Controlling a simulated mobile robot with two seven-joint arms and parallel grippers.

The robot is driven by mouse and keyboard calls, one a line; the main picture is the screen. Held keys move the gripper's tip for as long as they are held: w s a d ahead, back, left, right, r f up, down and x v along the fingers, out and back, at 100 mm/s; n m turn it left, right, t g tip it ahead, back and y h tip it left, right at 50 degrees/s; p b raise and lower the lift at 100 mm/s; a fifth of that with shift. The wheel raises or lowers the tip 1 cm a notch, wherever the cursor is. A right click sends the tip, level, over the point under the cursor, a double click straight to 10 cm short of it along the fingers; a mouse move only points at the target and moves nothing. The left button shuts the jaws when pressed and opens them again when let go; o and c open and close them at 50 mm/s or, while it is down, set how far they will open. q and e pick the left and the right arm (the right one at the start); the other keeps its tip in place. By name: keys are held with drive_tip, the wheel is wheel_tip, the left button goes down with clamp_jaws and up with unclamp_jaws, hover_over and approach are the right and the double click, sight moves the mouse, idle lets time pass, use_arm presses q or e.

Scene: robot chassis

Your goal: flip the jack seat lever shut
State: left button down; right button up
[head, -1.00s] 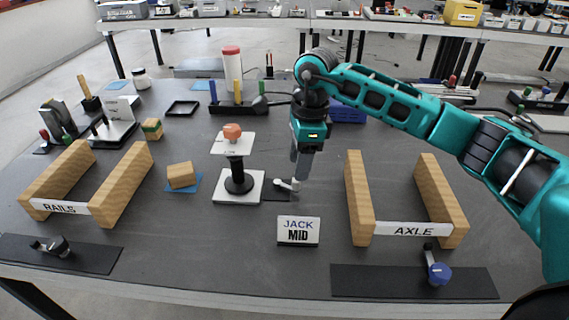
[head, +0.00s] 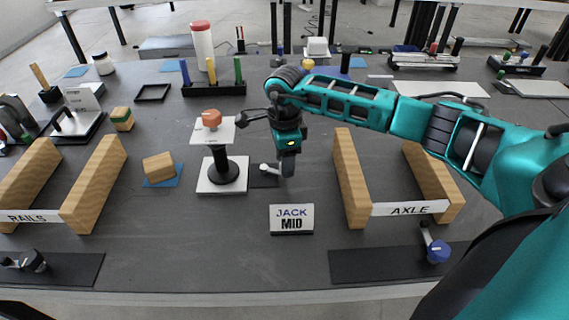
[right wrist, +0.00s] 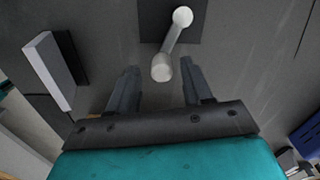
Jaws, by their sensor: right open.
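The jack (head: 226,172) stands upright on a white base, with a white plate and an orange block on top. The small pale jack seat lever (head: 267,168) lies on a dark pad just right of that base. In the right wrist view the lever (right wrist: 173,40) runs from a round white end on the pad to a thicker end near the fingertips. My right gripper (head: 288,164) points down at the lever's right side. In the right wrist view its open fingers (right wrist: 160,82) straddle the lever's near end, with gaps on both sides. My left gripper is not in view.
The JACK MID sign (head: 292,219) stands in front of the lever. The wooden AXLE stand (head: 349,180) is to the right, and the RAILS stand (head: 95,185) to the left. A wooden block (head: 159,167) sits left of the jack.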

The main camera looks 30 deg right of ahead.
drive_tip(key=shift+f, duration=1)
